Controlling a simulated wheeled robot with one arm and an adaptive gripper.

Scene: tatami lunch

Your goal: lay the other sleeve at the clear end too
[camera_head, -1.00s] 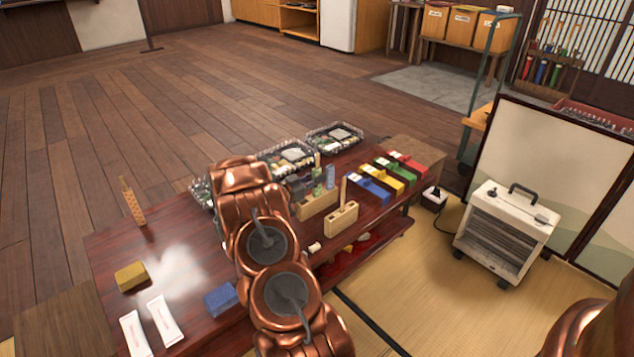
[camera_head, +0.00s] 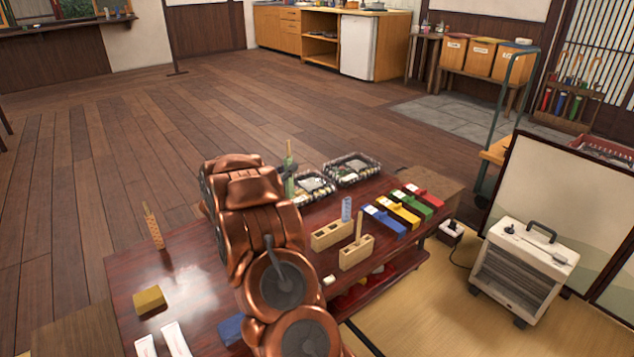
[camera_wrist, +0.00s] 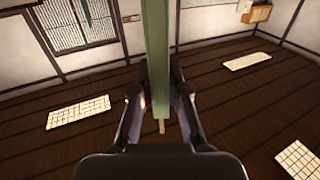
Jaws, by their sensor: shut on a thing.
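My gripper (camera_wrist: 161,85) is shut on a tall green sleeve (camera_wrist: 160,35), with a light tan tip showing below the fingers. In the head view the green sleeve (camera_head: 289,163) is upright, above the far side of the low table, and my arm partly hides the gripper. A blue patterned sleeve (camera_head: 346,208) stands in a wooden block (camera_head: 325,238). Two white flat sleeves (camera_head: 174,338) lie at the table's near left end, cut off by the picture's edge. An orange patterned upright piece (camera_head: 153,226) stands at the far left.
A second wooden block (camera_head: 352,256) holds a tan stick. Clear-lidded lunch boxes (camera_head: 352,170) stand behind. Coloured boxes (camera_head: 400,212) line the right end. A yellow block (camera_head: 150,300) and a blue block (camera_head: 231,329) sit at left. The glossy table (camera_head: 185,268) is bare between them.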

